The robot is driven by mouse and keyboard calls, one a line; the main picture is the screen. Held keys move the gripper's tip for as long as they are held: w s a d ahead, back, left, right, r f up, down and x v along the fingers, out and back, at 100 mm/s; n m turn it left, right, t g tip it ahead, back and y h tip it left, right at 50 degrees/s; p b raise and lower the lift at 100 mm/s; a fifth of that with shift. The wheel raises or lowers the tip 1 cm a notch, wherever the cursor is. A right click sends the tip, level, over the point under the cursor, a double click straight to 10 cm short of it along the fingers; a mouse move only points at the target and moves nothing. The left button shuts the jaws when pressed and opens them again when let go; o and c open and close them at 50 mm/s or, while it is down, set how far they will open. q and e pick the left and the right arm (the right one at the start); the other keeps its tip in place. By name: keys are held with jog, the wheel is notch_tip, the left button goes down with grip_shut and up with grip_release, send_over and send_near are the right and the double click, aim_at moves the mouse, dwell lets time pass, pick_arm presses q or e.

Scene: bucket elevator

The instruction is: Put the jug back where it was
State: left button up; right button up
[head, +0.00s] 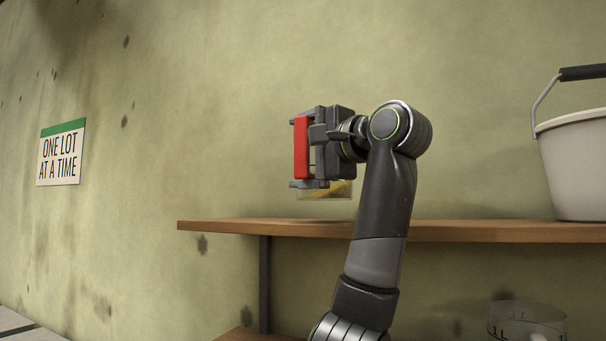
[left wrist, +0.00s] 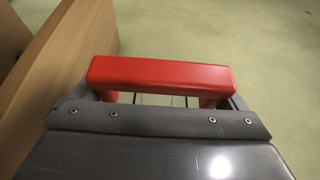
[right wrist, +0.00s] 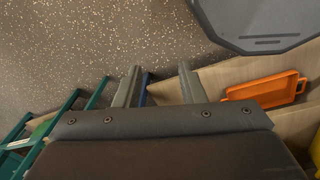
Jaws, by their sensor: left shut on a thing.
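My left gripper (head: 302,150) is shut on a red handle (head: 301,147), which also shows in the left wrist view (left wrist: 160,75). A clear part with some yellow in it (head: 325,191) shows just under the gripper; the rest of the held thing is hidden, so I cannot tell its full shape. The gripper is above the left part of the upper wooden shelf (head: 480,231). A clear jug with measure marks (head: 527,321) stands low at the right, beneath that shelf, cut off by the frame edge. My right gripper (right wrist: 157,88) is open and empty.
A pale bucket (head: 575,165) with a dark-gripped bail stands at the right of the upper shelf. The shelf's left and middle look clear. A sign (head: 61,152) hangs on the wall. An orange tray (right wrist: 267,91) and teal frame (right wrist: 70,105) show in the right wrist view.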

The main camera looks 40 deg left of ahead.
aim_at(300, 173)
pick_arm(q)
jog(key=f, duration=0.1)
jog(key=f+p, duration=0.1)
jog(key=f, duration=0.1)
jog(key=shift+s+f, duration=0.1)
jog(key=shift+s, duration=0.3)
jog(key=shift+w+f, duration=0.15)
jog(key=shift+f, duration=0.3)
jog(key=o, duration=0.6)
jog(key=shift+c, duration=0.2)
jog(key=shift+o, duration=0.3)
pick_arm(e)
jog(key=shift+w+r, duration=0.5)
jog(key=shift+w, duration=0.3)
